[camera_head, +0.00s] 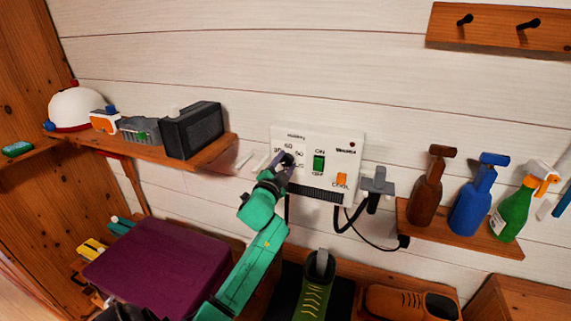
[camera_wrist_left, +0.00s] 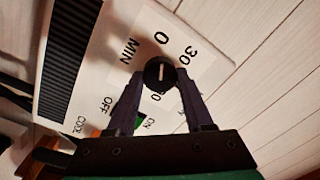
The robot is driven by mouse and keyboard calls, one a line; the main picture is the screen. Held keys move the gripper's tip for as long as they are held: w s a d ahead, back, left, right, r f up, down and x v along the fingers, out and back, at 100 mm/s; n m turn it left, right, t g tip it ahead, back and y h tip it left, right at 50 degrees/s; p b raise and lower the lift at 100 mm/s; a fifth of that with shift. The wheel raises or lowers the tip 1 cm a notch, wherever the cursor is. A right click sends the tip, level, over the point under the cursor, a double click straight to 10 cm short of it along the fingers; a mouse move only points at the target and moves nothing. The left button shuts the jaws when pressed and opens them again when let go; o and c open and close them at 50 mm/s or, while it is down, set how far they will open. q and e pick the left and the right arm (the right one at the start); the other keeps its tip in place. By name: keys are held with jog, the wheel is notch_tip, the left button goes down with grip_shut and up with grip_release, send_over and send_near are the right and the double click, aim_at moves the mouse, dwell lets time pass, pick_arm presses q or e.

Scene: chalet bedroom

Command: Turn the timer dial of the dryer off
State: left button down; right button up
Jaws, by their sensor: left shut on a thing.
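The dryer's white control panel (camera_head: 335,143) is fixed to the plank wall. Its black timer dial (camera_wrist_left: 160,66) has a white pointer line and sits by the printed 0, 30 and MIN marks. The line runs roughly along the direction of the 0, but I cannot tell for sure which end points. My left gripper (camera_head: 281,167) is at the dial, mostly covering it in the head view. In the left wrist view its two fingers (camera_wrist_left: 160,82) are closed on the dial's sides. My right gripper is not in view.
The panel also has a green ON/OFF switch (camera_head: 319,162) and an orange COOL button (camera_head: 341,180). A grey holder (camera_head: 378,181) and cable are right of it. Spray bottles stand on a right shelf (camera_head: 440,227).

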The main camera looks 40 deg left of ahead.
pick_arm(q)
jog(key=shift+f, duration=0.25)
jog(key=shift+c, duration=1.4)
grip_release()
jog(key=shift+s+r, duration=0.1)
jog(key=b+v, duration=0.3)
jog(key=v, duration=1.1)
jog(key=shift+s+b, duration=0.2)
jog(key=shift+b, duration=0.15)
jog(key=shift+d, duration=0.1)
